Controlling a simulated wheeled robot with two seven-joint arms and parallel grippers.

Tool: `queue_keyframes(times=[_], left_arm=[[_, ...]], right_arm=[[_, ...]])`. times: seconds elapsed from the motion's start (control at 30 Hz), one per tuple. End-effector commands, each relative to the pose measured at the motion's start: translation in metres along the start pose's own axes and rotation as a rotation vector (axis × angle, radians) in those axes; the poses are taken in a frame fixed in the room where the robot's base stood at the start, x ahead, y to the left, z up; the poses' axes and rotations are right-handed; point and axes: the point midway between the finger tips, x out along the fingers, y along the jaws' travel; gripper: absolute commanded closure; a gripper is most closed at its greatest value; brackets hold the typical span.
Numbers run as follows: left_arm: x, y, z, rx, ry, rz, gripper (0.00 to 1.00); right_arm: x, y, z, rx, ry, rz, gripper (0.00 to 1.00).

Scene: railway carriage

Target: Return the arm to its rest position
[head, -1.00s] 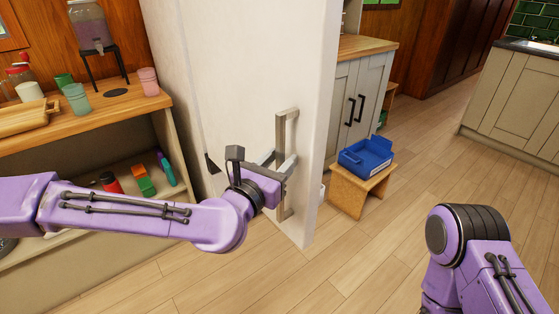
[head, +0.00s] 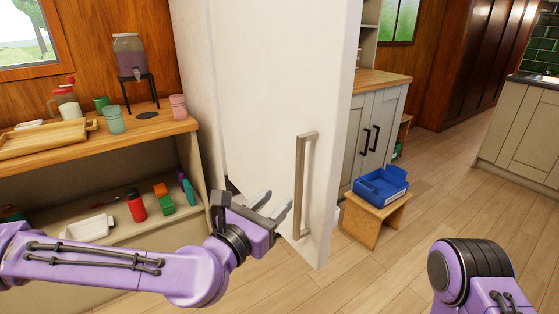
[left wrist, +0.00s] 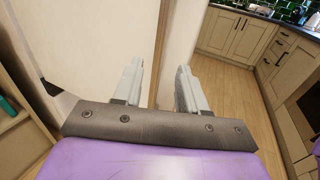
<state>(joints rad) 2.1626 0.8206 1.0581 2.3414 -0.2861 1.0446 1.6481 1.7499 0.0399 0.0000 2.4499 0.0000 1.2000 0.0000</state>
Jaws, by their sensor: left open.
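My left gripper (head: 272,204) is open and empty. In the head view it stands just left of the long metal handle (head: 299,187) on the white door (head: 262,85). The fingers appear clear of the handle, pointing to the right. In the left wrist view, the two fingers (left wrist: 158,88) are spread apart with nothing held between them. The white door (left wrist: 105,35) lies in front of them there. My right arm (head: 470,275) shows at the lower right of the head view, but its gripper is out of frame.
A wooden shelf unit (head: 150,131) with jars, cups and a drink dispenser stands at the left. A blue crate (head: 381,187) sits on a small wooden stool (head: 372,222) right of the door. The wooden floor (head: 440,190) is open at the right.

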Motion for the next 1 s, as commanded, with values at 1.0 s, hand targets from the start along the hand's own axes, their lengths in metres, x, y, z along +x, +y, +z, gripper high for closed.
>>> queue_keyframes(times=[1.0], left_arm=[[-0.388, 0.070, -0.348, 1.834, 1.219, -1.338, 0.58]], right_arm=[[-0.090, 0.008, -0.037, 0.000, 0.000, 0.000, 0.57]])
